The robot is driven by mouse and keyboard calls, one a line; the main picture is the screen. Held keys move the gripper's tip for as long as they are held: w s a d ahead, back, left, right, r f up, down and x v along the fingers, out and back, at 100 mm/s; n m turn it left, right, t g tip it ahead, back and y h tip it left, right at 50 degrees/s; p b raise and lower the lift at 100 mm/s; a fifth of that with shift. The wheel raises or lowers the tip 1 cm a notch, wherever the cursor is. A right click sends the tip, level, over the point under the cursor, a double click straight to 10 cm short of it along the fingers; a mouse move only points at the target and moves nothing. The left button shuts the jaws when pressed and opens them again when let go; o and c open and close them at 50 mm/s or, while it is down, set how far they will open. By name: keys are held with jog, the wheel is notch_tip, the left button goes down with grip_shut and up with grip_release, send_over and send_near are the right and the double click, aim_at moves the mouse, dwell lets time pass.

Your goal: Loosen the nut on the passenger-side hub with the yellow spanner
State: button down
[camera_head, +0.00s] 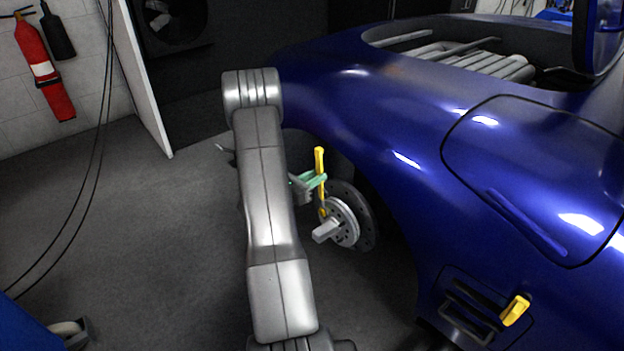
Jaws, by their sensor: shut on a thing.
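The yellow spanner (320,163) stands nearly upright in front of the hub, its handle end at the top. My gripper (316,182), with green fingers, is shut on the spanner below its top end. The wheel hub (343,222) with its round brake disc sits in the blue car's wheel arch, below and right of my gripper. The spanner's lower end reaches the upper left of the hub face. I cannot tell whether it is seated on the nut. A grey block-like part (326,231) sticks out from the hub's middle.
The blue car body (400,150) curves over the hub and fills the right side. A yellow item (515,310) is on the car's lower side by a vent. A red fire extinguisher (45,70) and hanging cables (103,130) are at left. The grey floor (150,240) at left is mostly clear.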

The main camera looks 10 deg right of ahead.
jog(key=w+a+n, duration=0.1)
jog(key=w+a+n+p, duration=0.1)
jog(key=shift+w+f+n+p, duration=0.3)
jog(key=shift+w+f, duration=0.05)
jog(key=shift+w, duration=0.05)
dwell(0.4)
jog(key=w+n, duration=0.1)
jog(key=a+f+n, duration=0.1)
jog(key=w, duration=0.1)
jog(key=shift+w+a+f+n+p, duration=0.25)
jog(key=shift+w+a+n+p, duration=0.05)
jog(key=shift+w+a+n, duration=0.1)
jog(key=shift+f, duration=0.1)
jog(key=w+a+f+n, duration=0.1)
jog(key=w+f+n, duration=0.1)
jog(key=shift+a+n, duration=0.2)
jog(key=shift+n, duration=0.1)
